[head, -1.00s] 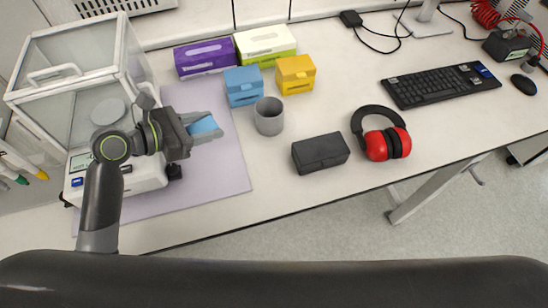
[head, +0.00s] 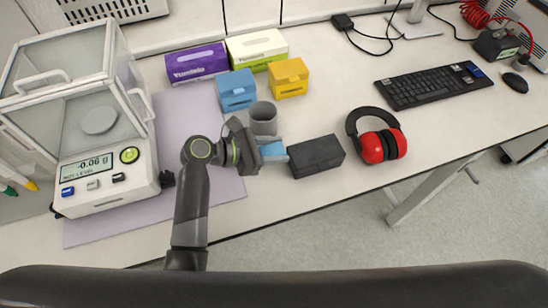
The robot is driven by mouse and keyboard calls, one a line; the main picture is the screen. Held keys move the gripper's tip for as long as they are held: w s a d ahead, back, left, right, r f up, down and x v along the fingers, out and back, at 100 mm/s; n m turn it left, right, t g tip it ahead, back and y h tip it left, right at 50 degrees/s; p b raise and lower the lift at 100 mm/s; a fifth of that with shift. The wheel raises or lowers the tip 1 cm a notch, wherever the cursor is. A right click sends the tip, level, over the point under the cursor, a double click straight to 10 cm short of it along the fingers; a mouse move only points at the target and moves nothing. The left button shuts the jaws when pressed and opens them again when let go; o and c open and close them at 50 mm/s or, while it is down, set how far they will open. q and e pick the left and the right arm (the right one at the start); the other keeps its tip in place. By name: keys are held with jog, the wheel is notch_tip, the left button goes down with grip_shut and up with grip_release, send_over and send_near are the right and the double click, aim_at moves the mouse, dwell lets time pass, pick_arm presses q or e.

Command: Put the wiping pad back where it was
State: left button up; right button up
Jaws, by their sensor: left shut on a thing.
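The wiping pad (head: 272,149) is light blue and sits between the fingers of my left gripper (head: 272,152). The gripper is shut on it. The pad is just left of the black box (head: 316,156) and just in front of the grey cup (head: 264,119). I cannot tell whether the pad touches the box or the bench. Part of the pad is hidden by the gripper. My right gripper is not in view.
A blue box (head: 237,91) and a yellow box (head: 288,78) stand behind the cup. A balance (head: 103,175) with a glass draft shield stands at left, by a lilac mat (head: 213,206). Red earmuffs (head: 378,146) lie right of the black box. Bench front right of my arm is clear.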

pick_arm(q)
notch_tip(320, 180, down, 4)
jog(key=shift+f, duration=0.15)
dwell(0.3)
jog(key=o, duration=1)
jog(key=shift+c, duration=0.2)
